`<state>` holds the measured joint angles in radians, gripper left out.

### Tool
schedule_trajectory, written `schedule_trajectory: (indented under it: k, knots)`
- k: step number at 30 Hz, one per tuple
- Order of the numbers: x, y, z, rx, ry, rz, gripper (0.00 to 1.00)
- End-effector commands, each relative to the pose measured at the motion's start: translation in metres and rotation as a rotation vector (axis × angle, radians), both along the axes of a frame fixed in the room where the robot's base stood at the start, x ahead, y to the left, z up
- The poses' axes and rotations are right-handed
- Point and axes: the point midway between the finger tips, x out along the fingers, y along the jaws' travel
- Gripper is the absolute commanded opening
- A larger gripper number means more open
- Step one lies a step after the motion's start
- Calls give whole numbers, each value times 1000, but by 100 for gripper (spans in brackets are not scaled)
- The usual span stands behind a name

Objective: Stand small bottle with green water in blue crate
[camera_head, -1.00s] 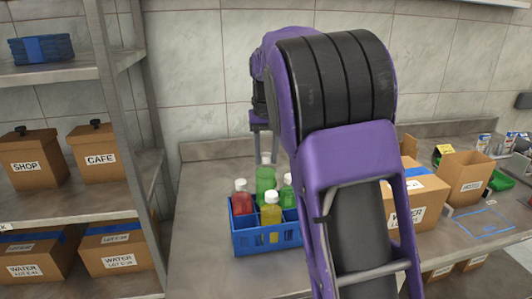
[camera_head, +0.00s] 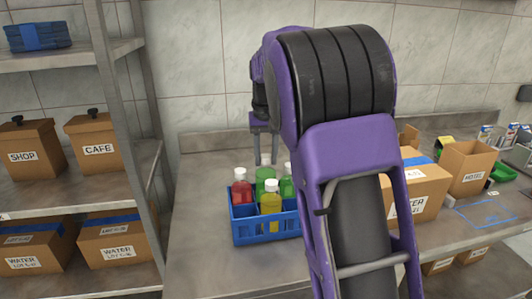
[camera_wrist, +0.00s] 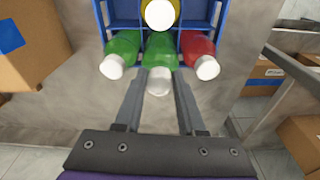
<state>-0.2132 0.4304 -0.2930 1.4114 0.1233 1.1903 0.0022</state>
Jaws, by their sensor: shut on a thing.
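A green-water bottle with a white cap (camera_wrist: 158,52) is between the two fingers of my gripper (camera_wrist: 160,74), which is shut on it. In the head view my gripper (camera_head: 267,160) reaches down over the back of the blue crate (camera_head: 268,230), and the held green bottle (camera_head: 265,174) shows below it. It looks upright, its lower part in the crate's row between another green bottle (camera_wrist: 123,47) and a red bottle (camera_wrist: 198,46). Whether its base touches the crate floor is hidden.
The crate also holds a yellow bottle (camera_head: 270,204) at the front. A cardboard WATER box (camera_head: 425,190) stands right of my arm, with an open MOTEL box (camera_head: 468,168) beyond. A metal shelf (camera_head: 60,190) stands at the left. Bare counter (camera_head: 200,225) lies left of the crate.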

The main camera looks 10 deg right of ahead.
Motion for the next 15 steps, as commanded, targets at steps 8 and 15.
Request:
schedule_trajectory:
  k: [8,15]
  knots:
    - [0,0,-11,0,-1,0,0]
    - [0,0,-11,0,-1,0,0]
